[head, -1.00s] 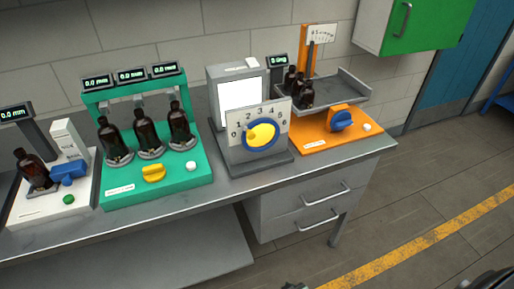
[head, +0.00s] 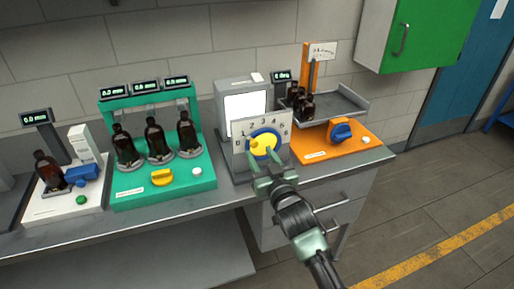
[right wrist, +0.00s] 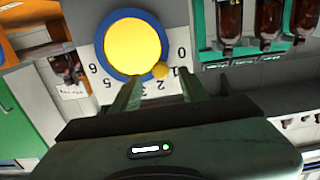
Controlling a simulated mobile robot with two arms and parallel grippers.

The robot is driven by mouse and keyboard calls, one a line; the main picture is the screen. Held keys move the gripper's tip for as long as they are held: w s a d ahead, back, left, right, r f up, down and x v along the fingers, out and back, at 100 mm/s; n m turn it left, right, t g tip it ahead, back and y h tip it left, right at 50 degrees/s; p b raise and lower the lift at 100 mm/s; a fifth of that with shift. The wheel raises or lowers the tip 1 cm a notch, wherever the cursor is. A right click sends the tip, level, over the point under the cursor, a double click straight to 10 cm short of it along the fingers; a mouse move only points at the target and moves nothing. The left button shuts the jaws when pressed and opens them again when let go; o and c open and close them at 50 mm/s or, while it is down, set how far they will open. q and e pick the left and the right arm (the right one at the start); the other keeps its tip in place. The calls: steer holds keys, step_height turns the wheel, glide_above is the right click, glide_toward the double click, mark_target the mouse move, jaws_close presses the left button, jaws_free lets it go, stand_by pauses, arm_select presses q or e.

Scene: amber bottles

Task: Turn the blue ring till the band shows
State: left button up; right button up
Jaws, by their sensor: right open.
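The blue ring (head: 279,137) surrounds a yellow disc (head: 264,147) on a white number plate (head: 242,151) on the front of a grey machine. A small yellow knob (right wrist: 160,70) sits at the disc's edge near the 1. In the right wrist view the picture is upside down, and the blue ring (right wrist: 98,45) and disc show whole. My right gripper (head: 270,167) is open and empty, in front of the lower part of the dial. Its fingers point at the dial; I cannot tell if they touch it. The machine's screen (head: 246,104) is plain white. My left gripper is out of view.
Left of the dial is a green stand (head: 205,190) with several amber bottles and a yellow knob. Right of it is an orange stand (head: 310,157) with a blue knob and bottles on a tray. A white stand (head: 50,207) is at far left.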

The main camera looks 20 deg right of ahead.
mark_target(255, 146)
steer(key=shift+w, duration=1.75)
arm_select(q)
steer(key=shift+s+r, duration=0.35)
arm_select(e)
steer(key=shift+a, duration=0.1)
